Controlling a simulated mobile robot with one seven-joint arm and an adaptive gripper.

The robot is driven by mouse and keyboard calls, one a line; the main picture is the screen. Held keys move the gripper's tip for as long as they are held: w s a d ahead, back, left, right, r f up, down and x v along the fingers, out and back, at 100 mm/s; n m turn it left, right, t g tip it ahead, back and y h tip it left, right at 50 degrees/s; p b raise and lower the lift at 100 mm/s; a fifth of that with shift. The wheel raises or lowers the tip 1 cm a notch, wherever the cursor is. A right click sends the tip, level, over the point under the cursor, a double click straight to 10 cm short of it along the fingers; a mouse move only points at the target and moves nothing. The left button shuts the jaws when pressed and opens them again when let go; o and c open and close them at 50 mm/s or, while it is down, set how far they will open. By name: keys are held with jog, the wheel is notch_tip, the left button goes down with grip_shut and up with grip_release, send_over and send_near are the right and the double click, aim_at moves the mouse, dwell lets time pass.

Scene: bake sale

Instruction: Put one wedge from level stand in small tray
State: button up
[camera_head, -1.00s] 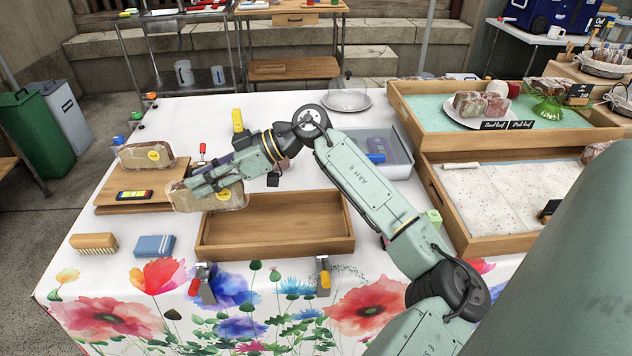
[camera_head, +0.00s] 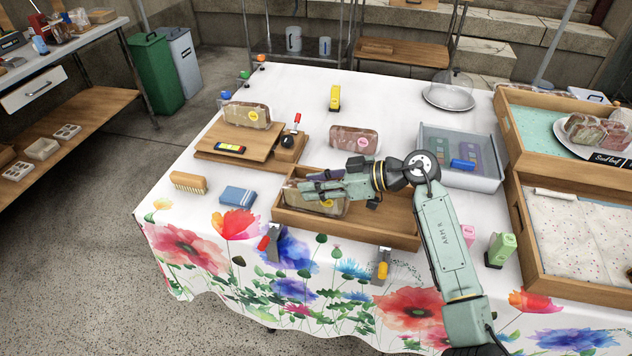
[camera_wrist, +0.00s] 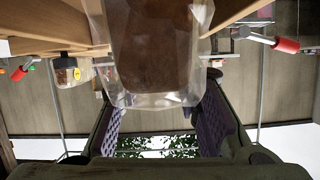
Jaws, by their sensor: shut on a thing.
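My gripper (camera_head: 322,187) is shut on a wrapped brown wedge (camera_head: 318,207) with a yellow label, at the left end of the small wooden tray (camera_head: 392,238). The wedge shows between the fingers in the wrist view (camera_wrist: 155,50). It overlaps the tray's inside; I cannot tell whether it touches the floor. The tray's right part looks empty, partly hidden by my arm. The level stand (camera_head: 212,140) is a wooden board at the left with a yellow level (camera_head: 230,148). Another wrapped wedge (camera_head: 246,114) with a pink label stands at its back.
A third wrapped wedge (camera_head: 354,139) lies behind the tray. A brush (camera_head: 188,182) and a blue sponge (camera_head: 238,196) lie left of it. Clamps (camera_head: 383,264) grip the table's front edge. A grey bin (camera_head: 461,180) and larger wooden trays (camera_head: 560,200) stand to the right.

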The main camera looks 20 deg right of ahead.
jog(key=shift+f, duration=0.2)
jog(key=shift+f, duration=0.1)
jog(key=o, duration=0.7)
jog(key=shift+b+v, duration=2.05)
jog(key=shift+v, duration=4.05)
